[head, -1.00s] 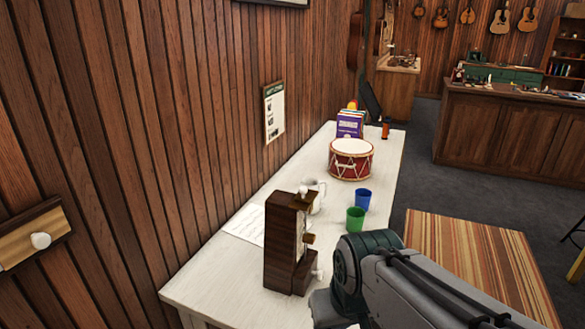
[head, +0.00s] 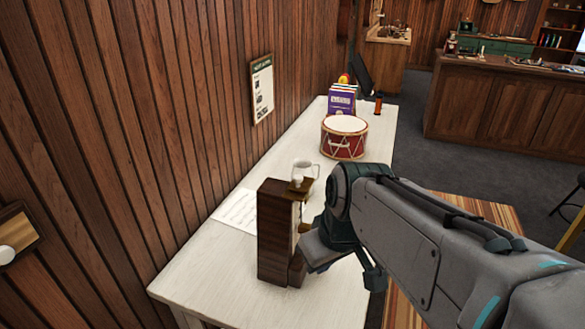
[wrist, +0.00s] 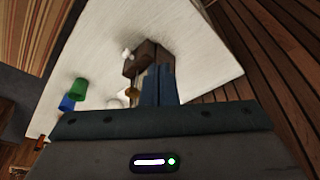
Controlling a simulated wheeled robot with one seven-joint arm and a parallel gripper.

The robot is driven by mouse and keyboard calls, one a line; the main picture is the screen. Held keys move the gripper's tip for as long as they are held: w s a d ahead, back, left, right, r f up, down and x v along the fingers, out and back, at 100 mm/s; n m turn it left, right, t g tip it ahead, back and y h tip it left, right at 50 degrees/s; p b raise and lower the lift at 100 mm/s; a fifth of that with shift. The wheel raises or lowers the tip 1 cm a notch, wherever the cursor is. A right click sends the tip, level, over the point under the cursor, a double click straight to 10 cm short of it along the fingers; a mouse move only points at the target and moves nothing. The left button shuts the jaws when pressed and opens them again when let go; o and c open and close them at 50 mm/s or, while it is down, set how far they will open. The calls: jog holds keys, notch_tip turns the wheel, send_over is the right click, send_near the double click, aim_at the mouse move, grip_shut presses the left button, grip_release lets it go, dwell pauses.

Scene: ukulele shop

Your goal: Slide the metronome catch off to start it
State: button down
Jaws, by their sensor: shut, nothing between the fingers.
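The metronome (head: 275,235) is a dark brown upright wooden box at the near end of the white table. A brass piece (head: 300,186) shows at its top; I cannot tell whether this is the catch. In the wrist view the metronome (wrist: 143,55) lies just beyond my fingertips, with a white knob (wrist: 127,52) and a round brass piece (wrist: 131,91) beside it. My gripper (wrist: 159,78) is shut and empty, close in front of the metronome. Whether it touches is unclear. In the head view my arm hides the fingertips and part of the metronome's front.
On the white table (head: 205,265) are a sheet of paper (head: 238,210), a white mug (head: 304,171), a red drum (head: 344,137) and books (head: 341,98). The wood-panelled wall borders the table's left.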

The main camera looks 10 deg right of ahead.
jog(key=w+d+r+n+t+y+p, duration=0.1)
jog(key=w+d+r+n, duration=0.3)
jog(key=w+r+n, duration=0.8)
jog(key=shift+d+r+t+y, duration=0.25)
jog(key=shift+d+t+y, duration=0.1)
jog(key=shift+t+y, duration=0.5)
jog(key=shift+w+f, duration=0.1)
jog(key=p, duration=0.3)
send_near(294, 189)
jog(key=s+a+f, duration=0.1)
jog(key=s+f, duration=0.1)
jog(key=shift+w+f+p, duration=0.25)
jog(key=shift+w, duration=0.4)
jog(key=shift+w+f+p, duration=0.2)
jog(key=shift+w+p, duration=0.1)
jog(key=shift+w, duration=0.4)
jog(key=shift+w+f+p, duration=0.25)
jog(key=shift+w, duration=0.4)
jog(key=shift+a, duration=0.1)
